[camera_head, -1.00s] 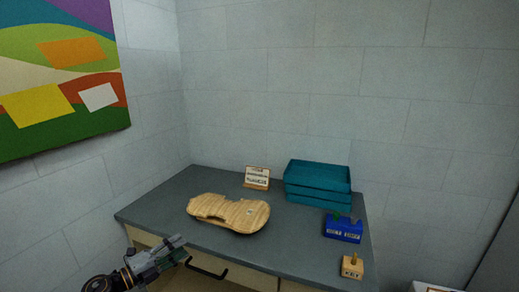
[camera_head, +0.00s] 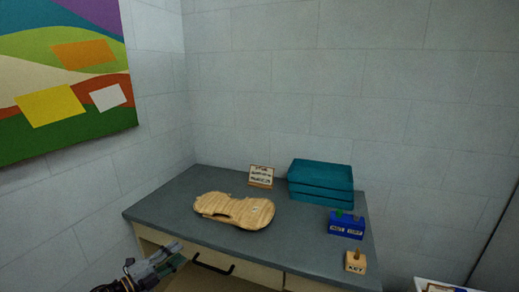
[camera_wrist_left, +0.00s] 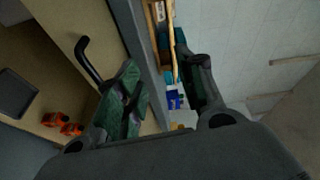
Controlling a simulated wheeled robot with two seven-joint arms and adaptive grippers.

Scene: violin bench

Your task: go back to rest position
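My left gripper (camera_head: 172,258) is at the lower left in the head view, in front of the bench's front edge and beside the black drawer handle. In the left wrist view its two dark green fingers (camera_wrist_left: 165,92) stand apart with nothing between them. The grey bench top (camera_head: 165,207) bears the wooden violin body (camera_head: 250,213), which lies flat and apart from the gripper. My right gripper does not show in either view.
Teal stacked trays (camera_head: 320,181), a small sign (camera_head: 261,176), a blue block (camera_head: 346,226) and a wooden block (camera_head: 355,262) stand on the bench. A black drawer handle (camera_head: 212,265) juts from the front. Orange items (camera_wrist_left: 62,122) show in the left wrist view.

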